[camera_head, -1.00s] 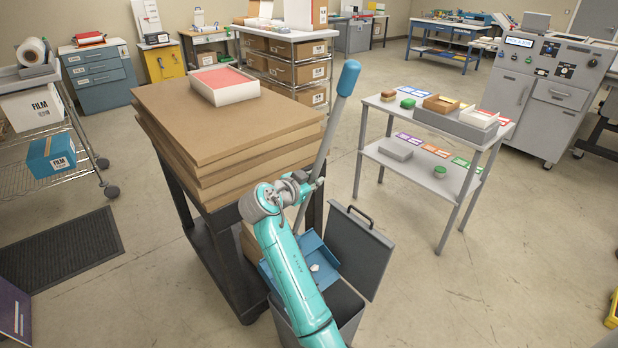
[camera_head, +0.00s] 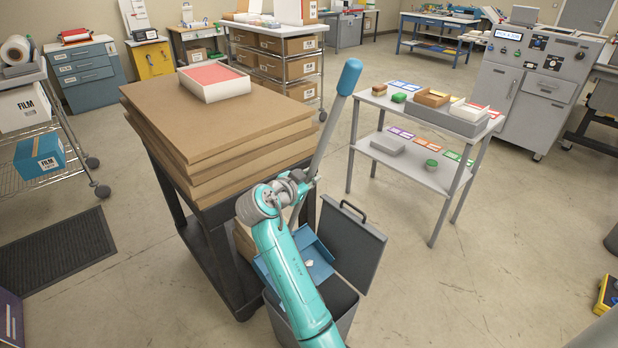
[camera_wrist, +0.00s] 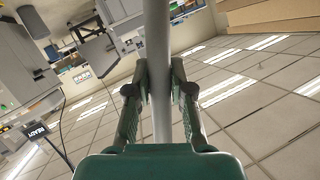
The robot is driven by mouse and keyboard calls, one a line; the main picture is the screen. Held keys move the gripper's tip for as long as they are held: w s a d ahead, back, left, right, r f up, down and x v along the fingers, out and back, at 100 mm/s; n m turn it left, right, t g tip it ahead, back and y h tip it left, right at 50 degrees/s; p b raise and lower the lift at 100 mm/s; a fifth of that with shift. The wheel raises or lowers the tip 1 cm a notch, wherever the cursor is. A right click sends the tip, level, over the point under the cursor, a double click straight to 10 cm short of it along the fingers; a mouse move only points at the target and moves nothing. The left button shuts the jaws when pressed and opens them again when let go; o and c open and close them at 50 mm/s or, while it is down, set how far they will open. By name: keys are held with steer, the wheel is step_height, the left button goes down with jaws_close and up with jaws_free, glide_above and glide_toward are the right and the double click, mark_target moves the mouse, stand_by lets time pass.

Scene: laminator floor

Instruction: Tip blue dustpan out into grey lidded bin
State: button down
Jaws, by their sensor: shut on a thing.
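The blue dustpan (camera_head: 318,256) hangs over the grey lidded bin (camera_head: 348,302), with a small pale piece of debris (camera_head: 309,263) in its pan. Its long grey handle with a blue grip (camera_head: 349,76) rises up and to the right. My gripper (camera_head: 303,182) is shut on the handle; the handle also shows between the fingers in the wrist view (camera_wrist: 160,90). The bin's lid (camera_head: 350,245) stands open, with a black handle on its upper edge. My arm hides part of the pan and of the bin's opening.
A dark cart stacked with brown boards (camera_head: 215,130) stands close on the left, a white tray (camera_head: 214,82) on top. A grey two-tier table (camera_head: 425,175) with small boxes and cards stands to the right. Floor (camera_head: 490,280) at right front is clear.

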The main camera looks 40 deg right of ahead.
steer(key=shift+m, duration=0.5)
steer(key=shift+s+d, duration=0.1)
steer(key=shift+s, duration=2.75)
steer(key=w+n, duration=0.1)
steer(key=w, duration=1)
steer(key=shift+a+r+n+g, duration=0.2)
steer(key=shift+r+n+g, duration=0.1)
steer(key=shift+r+n, duration=0.15)
steer(key=shift+w, duration=0.1)
steer(key=w+f+n+g, duration=0.1)
steer(key=w, duration=0.9)
steer(key=shift+w+a, duration=0.25)
steer(key=shift+w, duration=0.15)
steer(key=shift+f, duration=0.1)
